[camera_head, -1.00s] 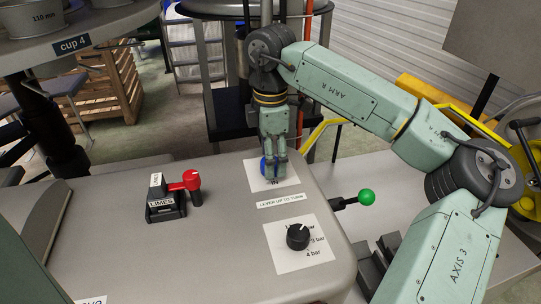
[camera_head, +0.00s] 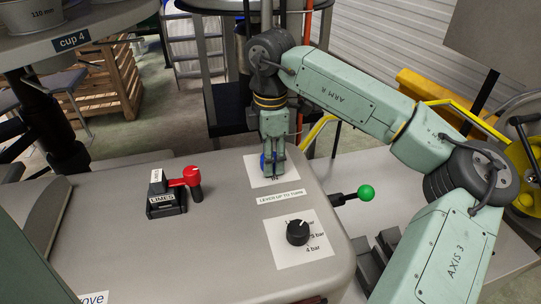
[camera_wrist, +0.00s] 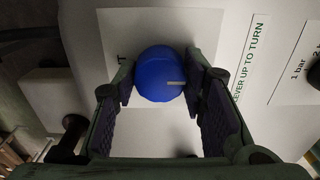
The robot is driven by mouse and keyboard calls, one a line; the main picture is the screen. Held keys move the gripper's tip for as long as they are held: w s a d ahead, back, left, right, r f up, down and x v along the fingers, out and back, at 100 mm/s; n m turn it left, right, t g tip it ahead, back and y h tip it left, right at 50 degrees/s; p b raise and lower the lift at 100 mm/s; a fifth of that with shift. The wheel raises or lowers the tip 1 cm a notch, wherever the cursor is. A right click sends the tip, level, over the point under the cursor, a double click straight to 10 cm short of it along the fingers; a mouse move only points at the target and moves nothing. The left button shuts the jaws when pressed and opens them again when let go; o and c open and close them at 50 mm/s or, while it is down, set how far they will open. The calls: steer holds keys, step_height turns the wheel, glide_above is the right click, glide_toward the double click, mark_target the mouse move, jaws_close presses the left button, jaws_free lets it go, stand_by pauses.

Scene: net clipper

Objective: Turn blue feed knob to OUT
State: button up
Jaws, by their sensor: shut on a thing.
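The blue feed knob (camera_wrist: 160,75) is a round cap with a short pale mark, which points right in the wrist view. It sits on a white label plate (camera_wrist: 115,25), where a letter "T" shows left of the knob. My gripper (camera_wrist: 162,88) has a finger on each side of the knob and is shut on it. In the head view, my gripper (camera_head: 273,168) reaches down over the plate, and only a sliver of the blue knob (camera_head: 263,161) shows past the fingers. The plate's lettering is mostly hidden there.
A "LEVER UP TO TURN" label (camera_head: 281,196) lies in front of the knob's plate. A green-balled lever (camera_head: 365,192) stands to the right, a black pressure knob (camera_head: 298,232) nearer. A red-handled lever (camera_head: 190,176) is at left, with bare grey panel between.

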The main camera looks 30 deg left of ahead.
steer(key=shift+c, duration=1.3)
